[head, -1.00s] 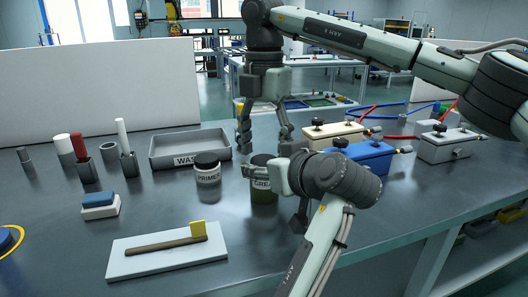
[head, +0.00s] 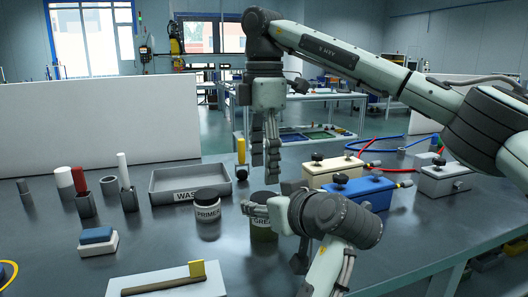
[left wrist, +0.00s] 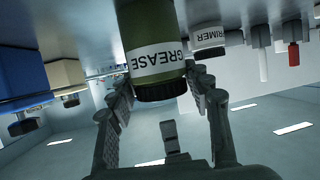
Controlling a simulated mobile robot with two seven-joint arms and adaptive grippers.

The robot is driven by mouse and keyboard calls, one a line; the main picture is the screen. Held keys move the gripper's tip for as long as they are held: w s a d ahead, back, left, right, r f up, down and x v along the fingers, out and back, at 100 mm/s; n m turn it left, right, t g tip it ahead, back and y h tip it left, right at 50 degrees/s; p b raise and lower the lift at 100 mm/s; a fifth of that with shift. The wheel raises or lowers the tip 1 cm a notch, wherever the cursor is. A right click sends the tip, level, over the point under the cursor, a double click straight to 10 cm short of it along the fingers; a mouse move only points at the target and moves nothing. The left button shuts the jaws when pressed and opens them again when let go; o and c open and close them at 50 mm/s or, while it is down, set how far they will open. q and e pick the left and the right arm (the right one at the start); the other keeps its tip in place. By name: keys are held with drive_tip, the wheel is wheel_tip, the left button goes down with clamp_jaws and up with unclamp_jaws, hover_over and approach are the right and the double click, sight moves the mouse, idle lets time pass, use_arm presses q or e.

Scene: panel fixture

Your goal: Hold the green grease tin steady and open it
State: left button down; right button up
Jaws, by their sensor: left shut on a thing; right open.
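The grease tin (head: 263,233) is dark green with a white label and a black lid on top. It stands upright at the middle front of the table. My left gripper (head: 258,211) is shut around its upper part from the front right. In the left wrist view, the tin (left wrist: 148,25) appears upside down between the fingers, with its black lid (left wrist: 162,92) on. My right gripper (head: 268,162) points down above the tin, open and empty, its fingers looking close together from this angle. It is apart from the lid.
A primer jar (head: 207,205) stands just left of the tin. A grey waste tray (head: 165,183) lies behind it. Blue (head: 362,190) and cream (head: 335,170) boxes stand to the right. A white board (head: 215,283) with a yellow-headed tool lies in front.

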sight(264, 197)
wheel_tip(264, 197, down, 6)
drive_tip(key=shift+r, duration=0.1)
drive_tip(key=shift+c, duration=0.3)
drive_tip(key=c, duration=1.1)
drive_tip(key=n, duration=0.6)
drive_tip(key=shift+n, duration=0.4)
drive_tip(key=shift+c, duration=0.3)
drive_tip(key=o, duration=1.3)
